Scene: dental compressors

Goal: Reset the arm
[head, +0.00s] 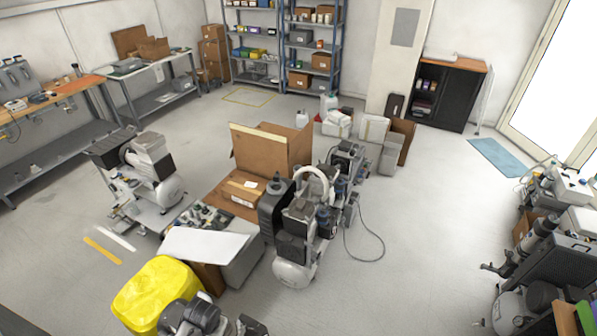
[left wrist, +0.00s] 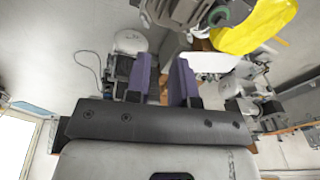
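My left gripper (left wrist: 161,72) shows in the left wrist view, with two purple-grey fingers standing apart above a dark bar. The gap between them holds nothing; floor and blurred clutter show beyond it. I cannot make out my left gripper in the head view. My right gripper is in neither view. Beyond the left fingers lie a compressor with a white tank (left wrist: 131,41), a white board (left wrist: 215,62) and a yellow bag (left wrist: 255,25).
In the head view, compressors (head: 298,225), an open cardboard box (head: 285,150) and a yellow bag (head: 158,290) crowd the middle. Another compressor (head: 150,180) stands left, more equipment (head: 540,260) right. Workbenches (head: 60,150) line the left wall. Floor (head: 420,240) is clear at centre right.

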